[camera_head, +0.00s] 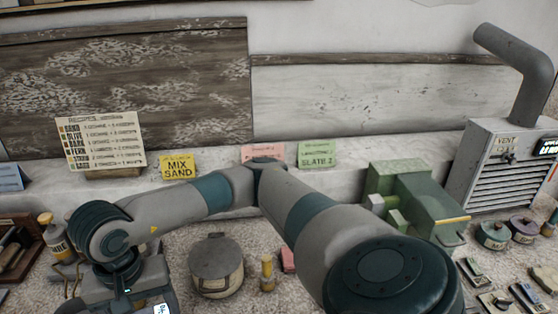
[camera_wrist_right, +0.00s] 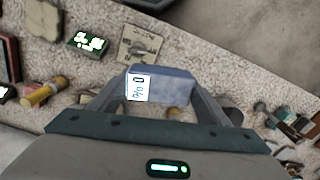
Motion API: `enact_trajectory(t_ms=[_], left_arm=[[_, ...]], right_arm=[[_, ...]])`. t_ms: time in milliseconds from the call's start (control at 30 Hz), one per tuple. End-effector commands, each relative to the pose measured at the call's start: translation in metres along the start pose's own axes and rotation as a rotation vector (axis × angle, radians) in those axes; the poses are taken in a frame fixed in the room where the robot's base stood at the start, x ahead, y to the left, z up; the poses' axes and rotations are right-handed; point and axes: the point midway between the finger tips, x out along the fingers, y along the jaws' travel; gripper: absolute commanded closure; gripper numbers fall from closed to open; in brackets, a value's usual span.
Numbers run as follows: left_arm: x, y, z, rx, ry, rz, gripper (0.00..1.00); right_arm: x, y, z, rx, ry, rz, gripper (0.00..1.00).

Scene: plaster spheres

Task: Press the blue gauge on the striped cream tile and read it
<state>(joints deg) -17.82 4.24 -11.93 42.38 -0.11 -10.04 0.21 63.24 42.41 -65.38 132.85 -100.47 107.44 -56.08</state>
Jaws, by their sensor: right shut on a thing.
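My right gripper (camera_wrist_right: 162,100) is shut on a blue block with a white display, which looks like the blue gauge (camera_wrist_right: 175,83). The characters on its display are turned sideways; a 0 shows, and the rest is too small to read surely. In the head view my right arm reaches across to the lower left, and the gauge's white display (camera_head: 160,309) shows at the bottom edge. A pale square tile (camera_wrist_right: 141,45) with a grey mark lies beyond the gauge in the wrist view. I cannot tell if it is striped. My left gripper is not in view.
A dark green box with a lit display (camera_wrist_right: 87,42) and a plain beige tile (camera_wrist_right: 42,19) lie nearby. A round grey lidded pot (camera_head: 216,266), a green machine (camera_head: 410,200) and a grey vent unit (camera_head: 500,165) stand on the speckled counter. Small cards line the back.

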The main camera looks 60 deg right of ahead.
Motion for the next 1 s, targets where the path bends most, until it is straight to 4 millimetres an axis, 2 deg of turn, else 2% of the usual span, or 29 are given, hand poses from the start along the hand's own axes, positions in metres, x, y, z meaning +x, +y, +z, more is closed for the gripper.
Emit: enact_trajectory(t_ms=[200,433,633,1000], left_arm=[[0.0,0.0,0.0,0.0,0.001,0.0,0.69],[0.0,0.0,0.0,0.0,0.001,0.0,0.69],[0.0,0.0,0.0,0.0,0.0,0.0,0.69],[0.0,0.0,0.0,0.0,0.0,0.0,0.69]], right_arm=[[0.0,0.0,-0.013,-0.344,0.002,-0.002,0.48],[-0.001,0.0,-0.022,-0.603,0.004,-0.004,0.48],[-0.001,-0.001,-0.025,-0.683,0.005,-0.005,0.48],[-0.001,-0.001,-0.025,-0.686,0.005,-0.005,0.48]])
